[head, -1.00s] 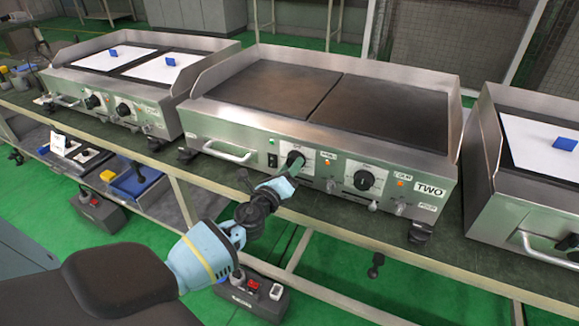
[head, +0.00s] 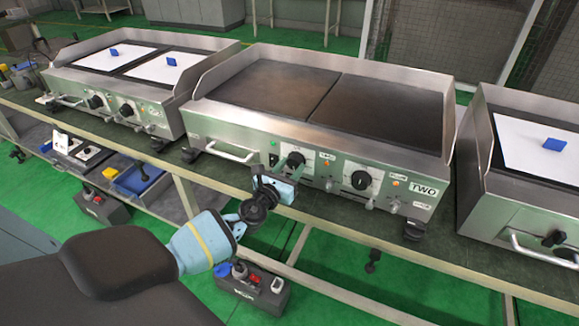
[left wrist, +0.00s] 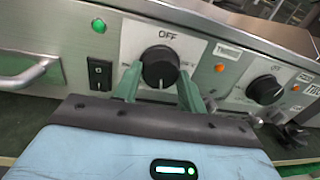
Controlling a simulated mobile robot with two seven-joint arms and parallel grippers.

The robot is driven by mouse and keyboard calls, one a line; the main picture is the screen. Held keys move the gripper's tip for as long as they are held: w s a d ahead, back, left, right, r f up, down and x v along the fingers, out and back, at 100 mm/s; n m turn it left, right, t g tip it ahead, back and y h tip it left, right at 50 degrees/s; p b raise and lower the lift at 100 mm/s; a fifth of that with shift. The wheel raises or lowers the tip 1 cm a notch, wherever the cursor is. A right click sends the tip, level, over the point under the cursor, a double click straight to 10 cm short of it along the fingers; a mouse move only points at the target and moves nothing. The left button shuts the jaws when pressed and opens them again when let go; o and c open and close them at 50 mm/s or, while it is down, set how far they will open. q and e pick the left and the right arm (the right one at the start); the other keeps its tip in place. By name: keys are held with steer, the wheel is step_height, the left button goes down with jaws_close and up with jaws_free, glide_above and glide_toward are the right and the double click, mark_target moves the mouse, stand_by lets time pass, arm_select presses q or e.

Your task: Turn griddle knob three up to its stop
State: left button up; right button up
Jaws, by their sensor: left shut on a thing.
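Griddle knob three (head: 297,158) is the black round knob at the left of the middle griddle's front panel. In the left wrist view the knob (left wrist: 160,64) sits on a white plate with OFF at its top, and its white mark points down. My left gripper (head: 290,163) is at this knob. In the left wrist view its green fingers (left wrist: 158,86) are on either side of the knob, shut on it. The gripper partly hides the knob in the head view. My right gripper is not in view.
A second knob (head: 360,180) is to the right on the same panel, with small orange lamps nearby. A black switch (left wrist: 100,74) and a lit green lamp (left wrist: 98,25) are left of knob three. A bar handle (head: 224,151) sticks out farther left.

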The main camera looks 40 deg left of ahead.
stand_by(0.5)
arm_select(q)
steer(key=o, duration=1)
steer(key=shift+c, duration=0.2)
steer(key=shift+s, duration=0.1)
steer(key=s+d+p, duration=0.1)
steer(key=s, duration=0.6)
steer(key=shift+s, duration=0.3)
steer(key=shift+d+f, duration=0.1)
